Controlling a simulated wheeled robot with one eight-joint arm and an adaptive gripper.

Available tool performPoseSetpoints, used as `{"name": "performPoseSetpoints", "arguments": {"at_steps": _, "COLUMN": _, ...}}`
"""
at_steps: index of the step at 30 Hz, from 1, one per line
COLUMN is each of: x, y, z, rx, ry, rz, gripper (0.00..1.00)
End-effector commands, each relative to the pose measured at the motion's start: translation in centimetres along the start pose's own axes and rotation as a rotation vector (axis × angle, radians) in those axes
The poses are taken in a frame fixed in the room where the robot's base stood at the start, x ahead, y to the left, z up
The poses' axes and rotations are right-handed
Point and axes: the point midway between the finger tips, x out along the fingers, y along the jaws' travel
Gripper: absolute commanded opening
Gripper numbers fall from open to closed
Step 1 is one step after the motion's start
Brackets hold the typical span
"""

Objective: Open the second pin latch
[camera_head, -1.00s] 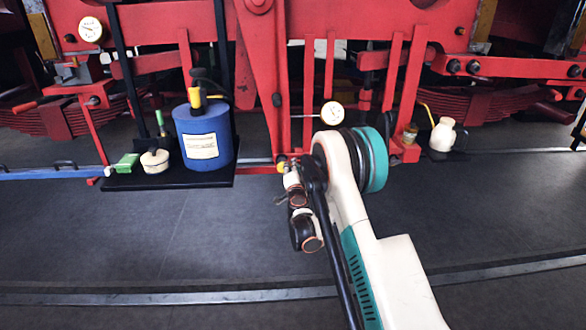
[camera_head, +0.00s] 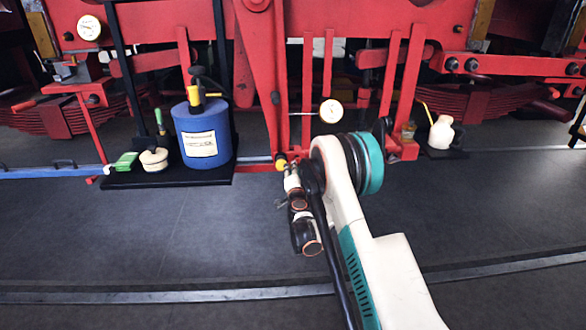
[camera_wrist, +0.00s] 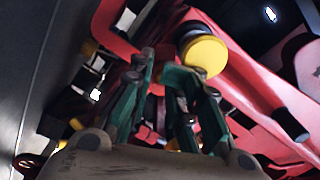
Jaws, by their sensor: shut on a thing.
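In the wrist view my gripper (camera_wrist: 168,78) has its dark green fingers closed in among red metal parts. It is shut on a small dark part between the fingertips, which I take to be the pin latch; the fingers hide most of it. In the head view a small yellow tip (camera_head: 281,164) shows at the far end of my arm, by the foot of the red upright (camera_head: 268,90). There my fingers are mostly hidden by my arm.
A blue cylinder (camera_head: 202,142) stands on a black tray (camera_head: 205,178) left of my arm. A gauge (camera_head: 331,111) is close behind my arm. A white jug (camera_head: 442,133) stands to the right. The grey floor (camera_head: 120,235) in front is clear.

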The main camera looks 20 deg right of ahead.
Motion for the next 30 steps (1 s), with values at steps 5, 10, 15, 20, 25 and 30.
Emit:
{"name": "performPoseSetpoints", "arguments": {"at_steps": 5, "x": 0.2, "y": 0.5, "z": 0.3, "rx": -0.001, "ry": -0.004, "rz": -0.002, "gripper": 0.00}}
{"name": "performPoseSetpoints", "arguments": {"at_steps": 10, "x": 0.2, "y": 0.5, "z": 0.2, "rx": 0.000, "ry": -0.002, "rz": -0.001, "gripper": 0.00}}
{"name": "performPoseSetpoints", "arguments": {"at_steps": 15, "x": 0.3, "y": 0.8, "z": 0.0, "rx": 0.000, "ry": 0.000, "rz": 0.000, "gripper": 0.00}}
{"name": "performPoseSetpoints", "arguments": {"at_steps": 20, "x": 0.3, "y": 1.2, "z": -0.4, "rx": 0.000, "ry": 0.002, "rz": 0.001, "gripper": 0.00}}
{"name": "performPoseSetpoints", "arguments": {"at_steps": 25, "x": 0.3, "y": 1.3, "z": -0.6, "rx": 0.001, "ry": 0.006, "rz": 0.003, "gripper": 0.00}}
{"name": "performPoseSetpoints", "arguments": {"at_steps": 30, "x": 0.3, "y": 1.4, "z": -0.7, "rx": 0.001, "ry": 0.007, "rz": 0.003, "gripper": 0.00}}
